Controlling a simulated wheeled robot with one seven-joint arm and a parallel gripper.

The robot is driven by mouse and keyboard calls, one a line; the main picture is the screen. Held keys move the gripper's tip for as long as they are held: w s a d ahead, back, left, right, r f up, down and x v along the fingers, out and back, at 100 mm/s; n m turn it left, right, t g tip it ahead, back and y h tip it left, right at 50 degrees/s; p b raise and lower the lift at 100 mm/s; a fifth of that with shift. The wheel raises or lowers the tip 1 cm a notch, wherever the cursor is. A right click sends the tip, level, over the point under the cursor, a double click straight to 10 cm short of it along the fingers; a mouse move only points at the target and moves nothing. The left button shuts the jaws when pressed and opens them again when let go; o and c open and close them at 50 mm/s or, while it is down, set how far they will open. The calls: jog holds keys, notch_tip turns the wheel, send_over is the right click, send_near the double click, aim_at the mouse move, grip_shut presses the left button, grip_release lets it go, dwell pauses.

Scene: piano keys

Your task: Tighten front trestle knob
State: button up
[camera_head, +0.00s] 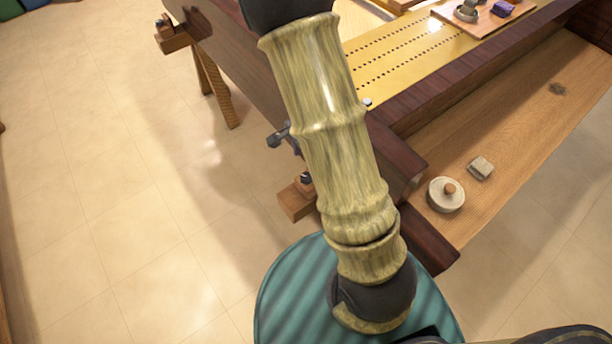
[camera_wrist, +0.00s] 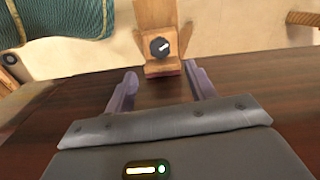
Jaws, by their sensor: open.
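The front trestle is light wood and juts out from under the dark piano case. In the wrist view its black knob (camera_wrist: 160,46) with a pale pointer mark sits on the wooden trestle (camera_wrist: 158,14), just beyond the case edge. In the head view the dark knob (camera_head: 306,178) shows above the trestle's wooden end (camera_head: 296,201), partly behind my arm. My gripper (camera_wrist: 160,71) is open, its two purple fingers spread over the dark case. The knob lies ahead of the fingertips, roughly centred between them, and nothing is held. My arm hides most of the gripper in the head view.
The dark piano case (camera_head: 415,110) lies under and beside my arm. A second trestle (camera_head: 175,42) with a knob stands at the far left. A wooden shelf (camera_head: 520,130) holds a round pale lidded pot (camera_head: 445,195) and a small block (camera_head: 480,168). The tiled floor at left is clear.

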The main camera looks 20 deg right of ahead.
notch_tip(320, 180, down, 9)
jog(key=b, duration=0.2)
jog(key=shift+b, duration=0.4)
jog(key=c, duration=1)
jog(key=shift+o, duration=0.2)
jog(key=m+p, duration=0.1)
jog(key=m, duration=0.1)
jog(key=shift+r+m+p, duration=0.15)
jog(key=shift+m+p, duration=0.15)
jog(key=shift+p, duration=0.1)
jog(key=shift+m+p, duration=0.3)
jog(key=shift+m, duration=0.7)
jog(key=o, duration=1)
jog(key=shift+c, duration=0.2)
